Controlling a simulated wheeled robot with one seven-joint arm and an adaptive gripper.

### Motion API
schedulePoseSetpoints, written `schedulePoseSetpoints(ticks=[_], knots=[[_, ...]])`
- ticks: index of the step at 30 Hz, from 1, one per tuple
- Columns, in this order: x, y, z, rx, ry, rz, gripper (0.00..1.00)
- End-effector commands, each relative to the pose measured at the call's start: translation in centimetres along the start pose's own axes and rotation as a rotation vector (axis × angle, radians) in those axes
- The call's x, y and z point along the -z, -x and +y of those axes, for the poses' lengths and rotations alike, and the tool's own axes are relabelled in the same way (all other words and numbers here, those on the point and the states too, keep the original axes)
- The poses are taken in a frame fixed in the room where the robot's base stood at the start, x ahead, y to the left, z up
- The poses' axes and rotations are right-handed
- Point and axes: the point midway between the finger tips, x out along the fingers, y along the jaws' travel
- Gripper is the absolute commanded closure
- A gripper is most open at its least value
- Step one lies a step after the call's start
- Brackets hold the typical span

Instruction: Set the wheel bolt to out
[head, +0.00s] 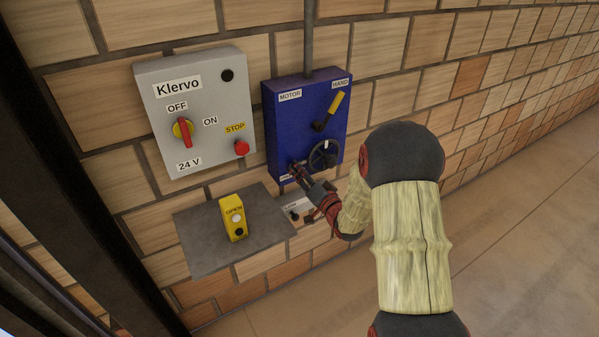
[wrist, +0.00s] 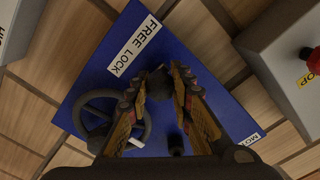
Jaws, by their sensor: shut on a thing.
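The blue box (head: 300,100) on the brick wall carries a black handwheel (head: 323,154) low on its right side, which also shows in the wrist view (wrist: 92,118). A dark knob (wrist: 159,88), seemingly the wheel bolt, sits beside the wheel near a FREE LOCK label (wrist: 134,46). My gripper (wrist: 158,76) is shut on this knob, one finger on each side. In the head view my gripper (head: 297,169) is at the box's lower left corner and hides the bolt. I cannot tell how far the bolt stands out.
A yellow-handled lever (head: 330,110) is above the wheel, between MOTOR and HAND labels. To the left are a grey Klervo box (head: 200,85) with a red switch and STOP button (head: 242,148), and a yellow OPEN button box (head: 233,218) on a grey plate (head: 195,235).

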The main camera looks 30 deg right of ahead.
Motion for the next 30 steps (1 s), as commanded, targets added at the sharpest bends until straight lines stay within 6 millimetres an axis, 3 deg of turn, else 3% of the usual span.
schedulePoseSetpoints(ticks=[9, 17, 18, 27, 30], knots=[[-2.8, 0.0, -2.7, 0.002, -0.001, -0.004, 1.0], [-2.9, 0.0, -2.7, 0.001, 0.0, -0.005, 1.0], [-3.0, 0.0, -2.7, 0.002, 0.0, -0.005, 0.76], [-2.8, 0.0, -2.7, 0.001, 0.0, -0.003, 0.59], [-2.8, 0.0, -2.7, 0.001, 0.0, -0.002, 0.58]])
